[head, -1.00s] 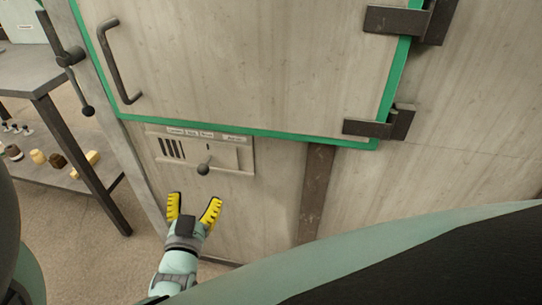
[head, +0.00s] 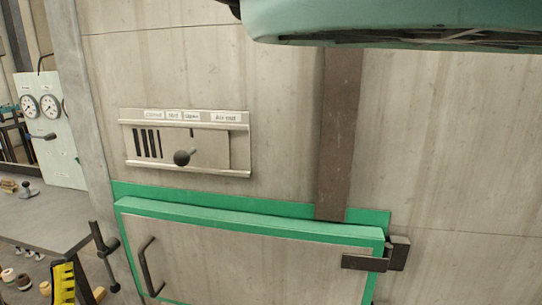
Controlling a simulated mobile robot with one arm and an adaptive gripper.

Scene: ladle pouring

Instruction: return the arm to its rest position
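One yellow ridged finger of my gripper (head: 63,283) shows at the bottom left edge of the head view. The other finger and the rest of the gripper are out of frame or hidden, so its opening cannot be judged. No object shows at the visible finger. A teal part of my own body crosses the top right.
A grey furnace-like wall holds a slotted slider panel with a dark knob (head: 182,158). Below it is a shut green-framed door (head: 250,252) with a handle (head: 149,267). A grey table (head: 40,222) and a gauge board (head: 55,150) stand left.

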